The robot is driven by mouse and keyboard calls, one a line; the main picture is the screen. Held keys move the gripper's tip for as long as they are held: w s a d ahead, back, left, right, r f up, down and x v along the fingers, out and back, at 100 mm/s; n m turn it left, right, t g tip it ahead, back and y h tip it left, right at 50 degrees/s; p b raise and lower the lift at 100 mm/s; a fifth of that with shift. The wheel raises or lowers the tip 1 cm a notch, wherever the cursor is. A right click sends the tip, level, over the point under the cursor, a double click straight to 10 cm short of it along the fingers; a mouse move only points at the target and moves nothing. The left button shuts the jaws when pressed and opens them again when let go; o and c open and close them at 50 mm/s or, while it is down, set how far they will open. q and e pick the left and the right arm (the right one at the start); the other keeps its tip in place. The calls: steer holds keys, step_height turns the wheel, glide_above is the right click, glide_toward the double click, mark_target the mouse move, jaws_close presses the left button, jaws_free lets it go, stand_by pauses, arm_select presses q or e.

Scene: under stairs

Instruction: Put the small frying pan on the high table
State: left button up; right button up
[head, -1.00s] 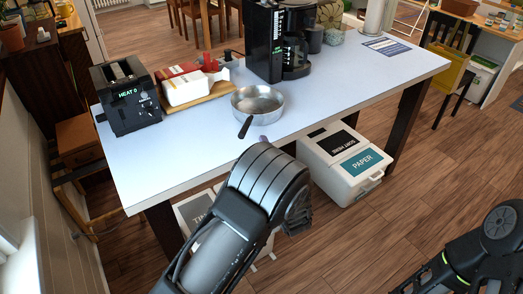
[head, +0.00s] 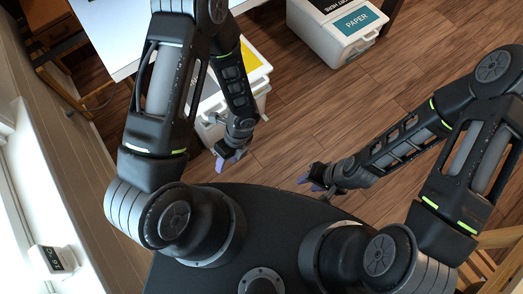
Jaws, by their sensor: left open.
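The frying pan is out of view now. A corner of the light-topped table (head: 103,38) shows at the top left, and its top is mostly cut off by the frame. I cannot tell if it is the high table. My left gripper (head: 231,158) hangs over the floor in front of the white bins, open with nothing between its purple fingertips. My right gripper (head: 312,182) is low over the floor near my base, pointing left. Its fingers are small and seen at an angle, so their opening is unclear.
A white bin with a yellow panel (head: 236,75) stands behind my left forearm. The white PAPER bin (head: 340,38) is at the top. Wooden floor (head: 300,115) is open between the arms. A wall runs along the left. Wooden furniture (head: 490,265) shows at the lower right.

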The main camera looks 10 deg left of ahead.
arm_select(q)
steer(key=s+d+r+n+t+h, duration=0.1)
steer(key=d+n+t+h, duration=0.2)
steer(key=n, duration=2.3)
steer(key=d+h, duration=0.3)
steer(key=d, duration=0.5)
steer(key=shift+d+t+h, duration=0.15)
steer(key=shift+t+h, duration=0.25)
steer(key=shift+c, duration=0.6)
